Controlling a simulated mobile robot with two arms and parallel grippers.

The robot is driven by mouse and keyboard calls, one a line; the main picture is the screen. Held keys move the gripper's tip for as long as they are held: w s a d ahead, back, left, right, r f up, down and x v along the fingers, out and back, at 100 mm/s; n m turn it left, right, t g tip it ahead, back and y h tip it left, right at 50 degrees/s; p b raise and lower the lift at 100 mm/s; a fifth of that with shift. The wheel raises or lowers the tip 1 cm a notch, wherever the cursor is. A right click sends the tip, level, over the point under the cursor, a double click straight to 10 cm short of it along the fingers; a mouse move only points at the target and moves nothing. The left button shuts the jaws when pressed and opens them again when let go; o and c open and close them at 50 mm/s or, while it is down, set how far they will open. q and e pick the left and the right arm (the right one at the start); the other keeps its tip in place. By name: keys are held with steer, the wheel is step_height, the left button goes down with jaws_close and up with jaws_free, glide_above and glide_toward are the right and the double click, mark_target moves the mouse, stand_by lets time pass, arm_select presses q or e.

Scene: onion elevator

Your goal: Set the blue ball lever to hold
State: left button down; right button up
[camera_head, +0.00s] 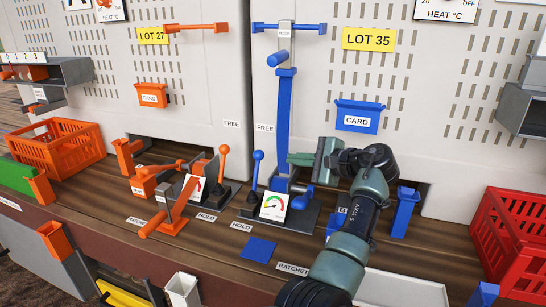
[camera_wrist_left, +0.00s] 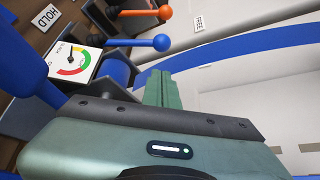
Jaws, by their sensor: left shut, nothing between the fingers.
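The blue ball lever (camera_head: 258,156) stands nearly upright at the left of the blue ratchet unit, its ball at the top. A FREE label (camera_head: 265,128) is behind it on the wall and a HOLD label (camera_head: 241,226) is in front of it on the bench. In the left wrist view the blue ball (camera_wrist_left: 161,42) points to the FREE label's side, away from HOLD (camera_wrist_left: 45,17). My left gripper (camera_head: 291,158) is shut and empty, its fingertips to the right of the ball and apart from it. They also show in the wrist view (camera_wrist_left: 158,75). My right gripper is not seen.
An orange ball lever (camera_head: 223,150) stands just left of the blue one. A gauge (camera_head: 273,205), a blue crank (camera_head: 300,192) and a vertical blue strap (camera_head: 284,115) are close to my gripper. A blue card holder (camera_head: 358,115) hangs on the wall.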

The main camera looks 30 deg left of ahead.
mark_target(256, 175)
arm_select(q)
steer(key=shift+s+r, duration=0.1)
steer(key=shift+a, duration=0.1)
steer(key=p+x, duration=0.3)
steer(key=x, duration=0.6)
steer(key=shift+a+f, duration=0.2)
steer(key=shift+a, duration=0.15)
